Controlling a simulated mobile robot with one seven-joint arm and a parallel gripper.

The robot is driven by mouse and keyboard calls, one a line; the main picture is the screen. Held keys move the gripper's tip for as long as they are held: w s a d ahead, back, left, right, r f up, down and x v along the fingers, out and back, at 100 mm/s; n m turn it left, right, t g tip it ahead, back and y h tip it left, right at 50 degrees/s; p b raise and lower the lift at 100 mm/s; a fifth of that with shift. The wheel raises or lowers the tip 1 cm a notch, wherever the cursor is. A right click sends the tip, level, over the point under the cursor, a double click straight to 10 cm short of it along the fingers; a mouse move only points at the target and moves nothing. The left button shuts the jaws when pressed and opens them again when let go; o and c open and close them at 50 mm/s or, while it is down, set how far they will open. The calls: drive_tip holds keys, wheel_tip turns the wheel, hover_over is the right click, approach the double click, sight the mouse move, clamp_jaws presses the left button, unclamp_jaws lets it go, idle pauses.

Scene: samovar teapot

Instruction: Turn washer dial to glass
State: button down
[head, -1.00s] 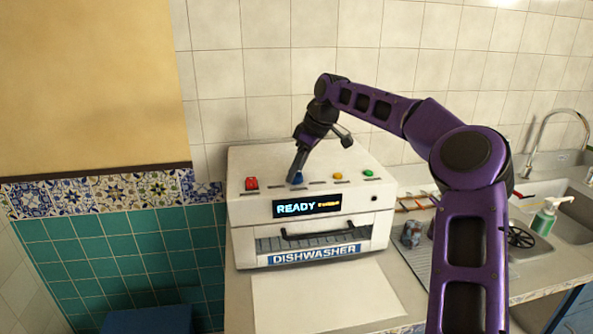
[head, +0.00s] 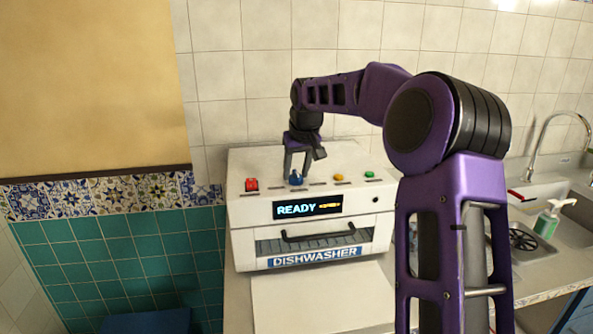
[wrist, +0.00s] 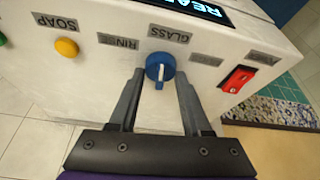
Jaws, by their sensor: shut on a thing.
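The washer dial is a small blue knob on the sloped top panel of the white dishwasher (head: 362,198). The dial (head: 296,181) also shows in the wrist view (wrist: 160,66), with a pale pointer mark on its face. My gripper (head: 300,174) comes down from above with its two fingers on either side of the dial, shut on it. The wrist view shows the fingertips (wrist: 161,74) flanking the knob. The GLASS label (wrist: 169,34), upside down there, is close beside the dial. The display (head: 307,207) reads READY with small, unclear orange text.
A red switch (head: 251,184) is left of the dial; a yellow button (head: 338,177) and green button (head: 370,174) are to its right. RINSE (wrist: 119,41) and SOAP (wrist: 55,22) labels show nearby. A soap bottle (head: 547,220) stands by the sink at right.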

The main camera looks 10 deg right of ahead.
drive_tip(key=shift+m, duration=0.6)
drive_tip(key=shift+h, duration=0.3)
drive_tip(key=shift+c, duration=1.8)
unclamp_jaws()
drive_tip(key=p+v, duration=0.1)
drive_tip(key=v, duration=1.6)
drive_tip(key=shift+r+p, duration=0.2)
drive_tip(key=shift+p, duration=0.15)
